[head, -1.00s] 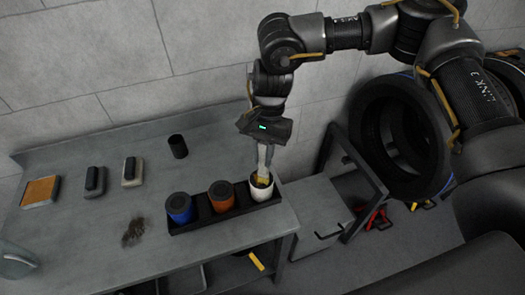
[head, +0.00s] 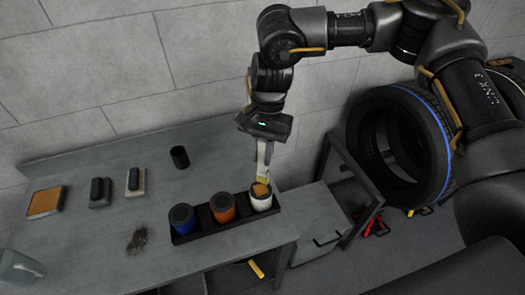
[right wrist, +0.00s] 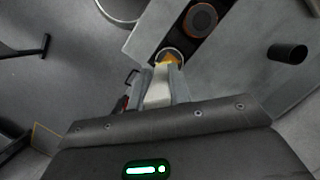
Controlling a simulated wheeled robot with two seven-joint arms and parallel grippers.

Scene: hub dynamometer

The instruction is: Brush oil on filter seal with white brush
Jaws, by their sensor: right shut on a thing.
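My right gripper (head: 264,158) is shut on a slim white brush (right wrist: 158,88) with a yellow-orange tip. It points down over the white can-shaped filter (head: 261,203) at the right end of a black rack (head: 230,229). The tip is at the filter's top; whether it touches the seal I cannot tell. In the right wrist view the gripper (right wrist: 163,92) hides part of the brush, and the tip lies over the round top. A blue filter (head: 183,221) and an orange filter (head: 222,208) stand in the same rack. My left gripper is out of view.
On the grey bench (head: 95,250) are a dark cup (head: 179,157), two black-topped blocks (head: 99,193) (head: 135,181), an orange pad (head: 44,202) and a dark stain (head: 138,239). A pale object (head: 18,268) is cut off at lower left. Tires (head: 405,140) stand at right.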

